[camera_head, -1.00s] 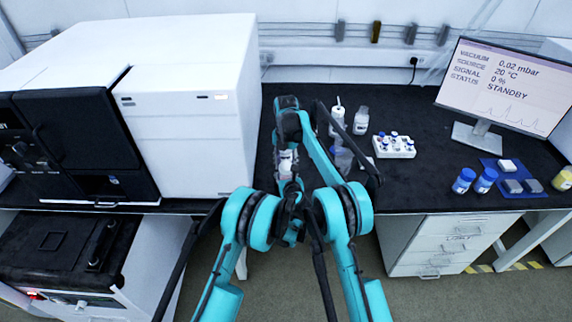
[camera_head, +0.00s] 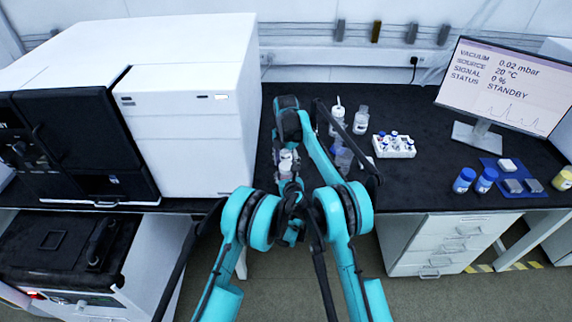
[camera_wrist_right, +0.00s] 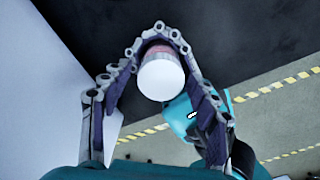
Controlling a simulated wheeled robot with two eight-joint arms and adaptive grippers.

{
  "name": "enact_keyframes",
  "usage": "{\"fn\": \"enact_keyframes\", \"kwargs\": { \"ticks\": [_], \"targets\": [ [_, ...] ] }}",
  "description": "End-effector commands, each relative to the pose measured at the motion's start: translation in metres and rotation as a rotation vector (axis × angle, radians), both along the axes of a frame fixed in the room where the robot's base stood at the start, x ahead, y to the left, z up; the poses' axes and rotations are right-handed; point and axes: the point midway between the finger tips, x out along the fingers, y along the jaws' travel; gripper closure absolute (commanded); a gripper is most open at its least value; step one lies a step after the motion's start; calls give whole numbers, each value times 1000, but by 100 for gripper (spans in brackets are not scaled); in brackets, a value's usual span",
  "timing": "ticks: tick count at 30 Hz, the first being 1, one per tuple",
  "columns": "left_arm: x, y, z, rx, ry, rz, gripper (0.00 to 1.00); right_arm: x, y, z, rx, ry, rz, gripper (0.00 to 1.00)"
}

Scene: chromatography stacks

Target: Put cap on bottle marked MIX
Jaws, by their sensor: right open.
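My right gripper (camera_head: 287,172) is near the front edge of the bench, right of the white instrument. In the right wrist view, its open fingers (camera_wrist_right: 158,60) curve around both sides of a small bottle with a round white top (camera_wrist_right: 162,80). A reddish band shows behind that top. The bottle (camera_head: 285,156) shows in the head view as a small pale shape between the fingers. No MIX marking is readable. Whether the white top is a separate cap seated on the bottle cannot be told. My left gripper cannot be made out among the crossing arm parts.
A wash bottle (camera_head: 337,116), a clear bottle (camera_head: 361,121) and a white vial rack (camera_head: 394,147) stand right of my arm. Blue-capped jars (camera_head: 464,181) and a blue mat (camera_head: 517,189) lie at the right below the monitor (camera_head: 505,85). The white instrument (camera_head: 190,110) blocks the left.

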Motion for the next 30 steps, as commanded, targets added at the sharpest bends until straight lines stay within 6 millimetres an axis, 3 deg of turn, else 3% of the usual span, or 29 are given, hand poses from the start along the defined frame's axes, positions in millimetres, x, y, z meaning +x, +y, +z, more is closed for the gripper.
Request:
{"fn": "enact_keyframes", "kwargs": {
  "ticks": [12,21,23,26,30],
  "targets": [
    [0,1,-1,1,1,2,100,-1,0,43,-1,3,0,36],
    [1,1,0,0,1,1,100,-1,0,46,0,3,1,36],
    [0,1,0,-1,1,1,100,-1,0,46,0,3,-3,48],
    [0,1,0,-1,0,1,100,1,-1,49,4,-2,-51,48],
    [0,0,0,-1,0,1,100,4,-4,60,17,-11,-250,48]
  ]
}}
